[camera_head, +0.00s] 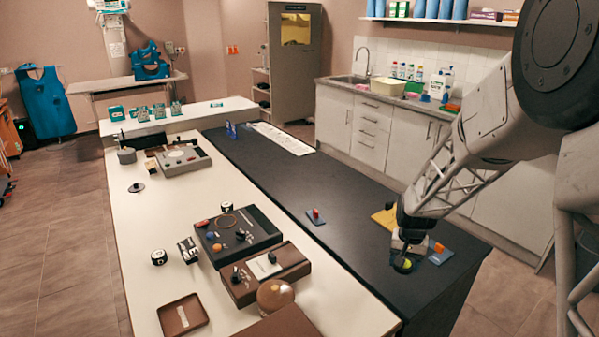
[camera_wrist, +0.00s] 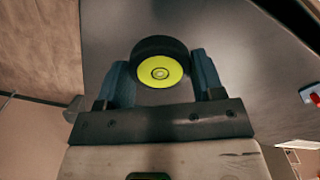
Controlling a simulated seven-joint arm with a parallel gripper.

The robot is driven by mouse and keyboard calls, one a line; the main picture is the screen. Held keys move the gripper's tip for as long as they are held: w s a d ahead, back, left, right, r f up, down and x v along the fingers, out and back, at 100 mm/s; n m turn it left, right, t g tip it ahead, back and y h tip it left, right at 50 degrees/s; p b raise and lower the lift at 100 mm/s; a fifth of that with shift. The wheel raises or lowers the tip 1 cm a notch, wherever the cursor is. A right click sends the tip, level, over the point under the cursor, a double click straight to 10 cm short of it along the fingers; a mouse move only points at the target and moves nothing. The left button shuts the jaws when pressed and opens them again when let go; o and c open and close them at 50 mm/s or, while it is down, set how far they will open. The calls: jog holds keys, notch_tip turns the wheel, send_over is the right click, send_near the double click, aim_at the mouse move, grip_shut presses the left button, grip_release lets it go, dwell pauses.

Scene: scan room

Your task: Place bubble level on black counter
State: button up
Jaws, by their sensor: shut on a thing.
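The bubble level (camera_head: 404,266) is a round black disc with a yellow-green face. My gripper (camera_head: 402,256) is shut on it, over the near part of the black counter (camera_head: 350,262) in the head view. In the wrist view the bubble level (camera_wrist: 160,70) sits between the two blue-grey fingers of my gripper (camera_wrist: 160,74), with the dark counter top (camera_wrist: 228,45) beyond it. I cannot tell whether the level touches the counter or hangs just above it.
A yellow item (camera_head: 384,218) and a blue pad with an orange part (camera_head: 440,254) lie close to my gripper. A small blue pad with a red piece (camera_head: 316,216) is further left. The white counter (camera_head: 140,235) holds control boxes.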

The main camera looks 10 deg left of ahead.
jog(key=shift+f, duration=0.75)
jog(key=shift+w, duration=0.15)
jog(key=w, duration=0.5)
jog(key=w+f, duration=0.1)
jog(key=w, duration=0.9)
jog(key=shift+a+f, duration=0.2)
jog(key=shift+w, duration=0.35)
jog(key=shift+f, duration=1.75)
jog(key=shift+f, duration=0.15)
